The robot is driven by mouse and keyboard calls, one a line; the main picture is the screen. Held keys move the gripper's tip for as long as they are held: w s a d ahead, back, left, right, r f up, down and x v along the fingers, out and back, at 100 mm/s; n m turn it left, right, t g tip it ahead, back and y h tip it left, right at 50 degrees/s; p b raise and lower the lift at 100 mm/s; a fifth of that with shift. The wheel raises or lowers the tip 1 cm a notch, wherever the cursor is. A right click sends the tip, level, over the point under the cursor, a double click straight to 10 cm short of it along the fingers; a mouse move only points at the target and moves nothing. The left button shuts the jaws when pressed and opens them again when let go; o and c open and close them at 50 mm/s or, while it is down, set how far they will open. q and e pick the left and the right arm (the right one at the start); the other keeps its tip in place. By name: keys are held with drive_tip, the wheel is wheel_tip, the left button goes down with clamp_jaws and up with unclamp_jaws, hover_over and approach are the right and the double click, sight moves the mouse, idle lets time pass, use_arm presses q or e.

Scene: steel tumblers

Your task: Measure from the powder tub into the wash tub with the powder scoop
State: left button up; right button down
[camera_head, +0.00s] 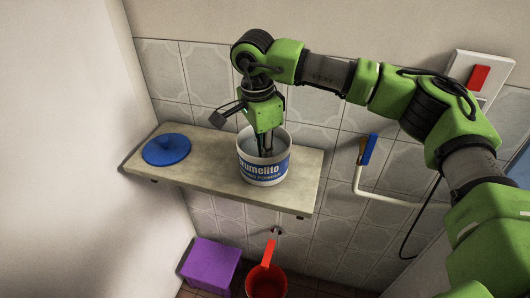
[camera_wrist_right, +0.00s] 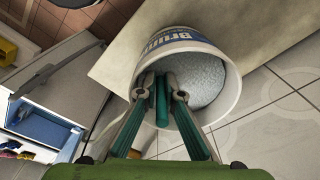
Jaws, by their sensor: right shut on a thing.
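The powder tub (camera_head: 263,172), white with a blue printed band, stands on the shelf; its rim and pale grainy powder (camera_wrist_right: 198,78) show in the right wrist view. My right gripper (camera_head: 265,150) reaches down into the tub's mouth. In the wrist view its fingers (camera_wrist_right: 163,88) are around a slim teal piece (camera_wrist_right: 162,108), which looks like the powder scoop's handle; the scoop's bowl is hidden. No vessel that I can surely call the wash tub shows. My left gripper is in neither view.
A blue lid (camera_head: 166,149) lies on the left of the shelf (camera_head: 205,171). Below are a purple stool (camera_head: 211,262) and a red dipper (camera_head: 266,283). A red switch (camera_head: 479,77) is on the wall.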

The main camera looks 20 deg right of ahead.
wheel_tip(320, 180, up, 11)
drive_tip(key=a+p, duration=0.1)
drive_tip(key=p, duration=0.5)
drive_tip(key=shift+w+f, duration=0.15)
drive_tip(key=shift+w, duration=0.2)
drive_tip(key=shift+r+p, duration=1.75)
drive_tip(key=shift+r, duration=0.75)
